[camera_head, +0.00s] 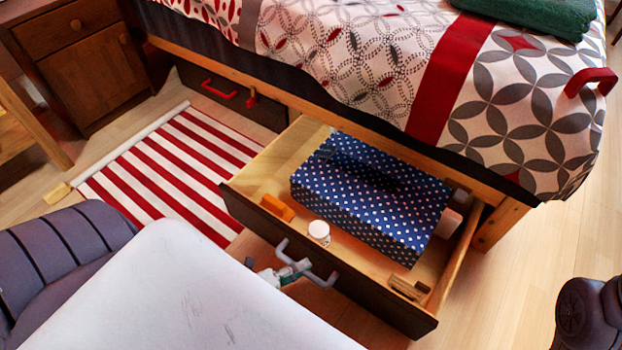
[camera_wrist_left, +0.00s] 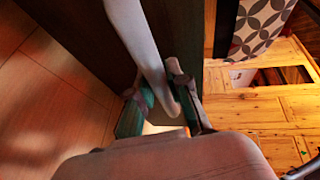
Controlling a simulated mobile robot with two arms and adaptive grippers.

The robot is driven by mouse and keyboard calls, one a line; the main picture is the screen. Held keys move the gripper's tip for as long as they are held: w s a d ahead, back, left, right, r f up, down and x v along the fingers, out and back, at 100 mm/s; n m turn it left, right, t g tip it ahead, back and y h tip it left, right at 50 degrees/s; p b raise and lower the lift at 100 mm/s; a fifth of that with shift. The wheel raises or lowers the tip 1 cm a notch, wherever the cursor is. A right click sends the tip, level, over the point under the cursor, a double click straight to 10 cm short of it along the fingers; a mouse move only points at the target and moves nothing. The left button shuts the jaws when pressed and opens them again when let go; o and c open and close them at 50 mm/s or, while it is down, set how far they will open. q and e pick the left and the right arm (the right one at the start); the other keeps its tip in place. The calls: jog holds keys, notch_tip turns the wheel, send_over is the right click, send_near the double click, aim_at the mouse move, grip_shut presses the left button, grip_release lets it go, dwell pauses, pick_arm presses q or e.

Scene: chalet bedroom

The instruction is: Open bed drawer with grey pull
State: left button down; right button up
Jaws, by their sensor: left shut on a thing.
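The bed drawer with the grey pull stands pulled out from under the bed, with its dark front (camera_head: 372,298) well clear of the frame and its wooden inside showing. The grey pull (camera_head: 322,277) is a bent bar on that front; it also runs down from the top in the left wrist view (camera_wrist_left: 136,32). My left gripper (camera_head: 296,268) is shut on the pull, with a finger on each side of the bar in the left wrist view (camera_wrist_left: 164,97). My right gripper is not in view.
The drawer holds a blue dotted box (camera_head: 370,200), an orange block (camera_head: 277,207), a white-topped jar (camera_head: 319,231) and small wooden pieces (camera_head: 408,287). A shut drawer with a red pull (camera_head: 219,89) is farther left. A striped rug (camera_head: 165,160) lies beside the open drawer.

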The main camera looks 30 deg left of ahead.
pick_arm(q)
jog(key=shift+s+p, duration=0.3)
jog(key=shift+s, duration=1.5)
jog(key=c, duration=1.1)
grip_release()
jog(key=shift+a, duration=0.1)
jog(key=v, duration=1.2)
